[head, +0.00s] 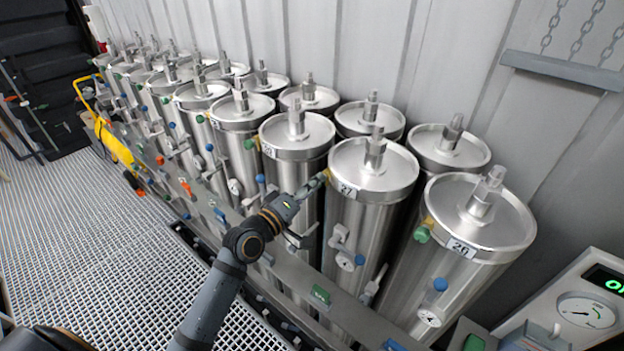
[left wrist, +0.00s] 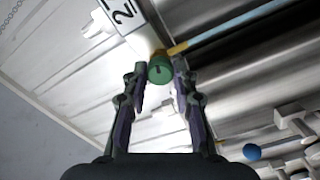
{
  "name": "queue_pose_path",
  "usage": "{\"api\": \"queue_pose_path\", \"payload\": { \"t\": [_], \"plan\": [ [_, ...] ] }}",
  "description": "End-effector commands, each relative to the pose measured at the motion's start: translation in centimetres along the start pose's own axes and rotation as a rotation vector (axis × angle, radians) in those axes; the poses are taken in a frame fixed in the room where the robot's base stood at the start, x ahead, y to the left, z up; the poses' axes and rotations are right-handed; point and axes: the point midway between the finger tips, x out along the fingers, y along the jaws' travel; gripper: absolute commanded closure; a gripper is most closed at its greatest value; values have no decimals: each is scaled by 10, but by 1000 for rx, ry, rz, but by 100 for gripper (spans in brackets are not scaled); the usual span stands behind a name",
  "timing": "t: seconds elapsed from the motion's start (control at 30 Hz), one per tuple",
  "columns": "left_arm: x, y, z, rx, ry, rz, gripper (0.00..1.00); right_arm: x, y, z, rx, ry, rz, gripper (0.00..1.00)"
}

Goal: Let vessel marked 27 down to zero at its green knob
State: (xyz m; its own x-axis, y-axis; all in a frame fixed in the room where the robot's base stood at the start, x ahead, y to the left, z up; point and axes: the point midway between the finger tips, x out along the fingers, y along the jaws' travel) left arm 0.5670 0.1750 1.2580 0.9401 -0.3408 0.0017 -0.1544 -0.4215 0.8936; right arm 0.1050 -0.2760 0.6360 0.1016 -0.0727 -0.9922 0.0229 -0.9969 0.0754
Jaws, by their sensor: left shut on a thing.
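The vessel marked 27 (head: 372,215) is a tall steel cylinder in the front row, with a white label at its top rim. My left gripper (head: 314,184) reaches its upper left side, just left of the label. In the left wrist view, the green knob (left wrist: 160,69) sits between the tips of my left gripper (left wrist: 160,78), which is shut on it. A yellow fitting shows behind the knob, with part of the label (left wrist: 122,12) above. In the head view my gripper hides the knob. A small round gauge (head: 345,262) sits lower on the vessel; its reading is too small to tell.
The vessel marked 26 (head: 450,275) stands close on the right, with its own green knob (head: 422,234). More vessels (head: 297,140) crowd to the left and behind. A panel with a dial (head: 587,311) is at the lower right. The grating floor (head: 80,240) is open at left.

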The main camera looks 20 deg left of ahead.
Motion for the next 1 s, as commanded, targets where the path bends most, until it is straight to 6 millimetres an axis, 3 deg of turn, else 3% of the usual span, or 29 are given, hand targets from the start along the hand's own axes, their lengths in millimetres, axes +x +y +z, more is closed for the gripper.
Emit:
{"api": "queue_pose_path", "payload": {
  "t": [0.5, 1.0],
  "plan": [
    [0, -1, 1, -426, -2, -3, 100, -9, 3, -1, -1, 1, 3, 60],
    [0, 0, 1, -582, -2, -2, 100, -10, 3, -2, -1, 1, 3, 60]
  ]
}}
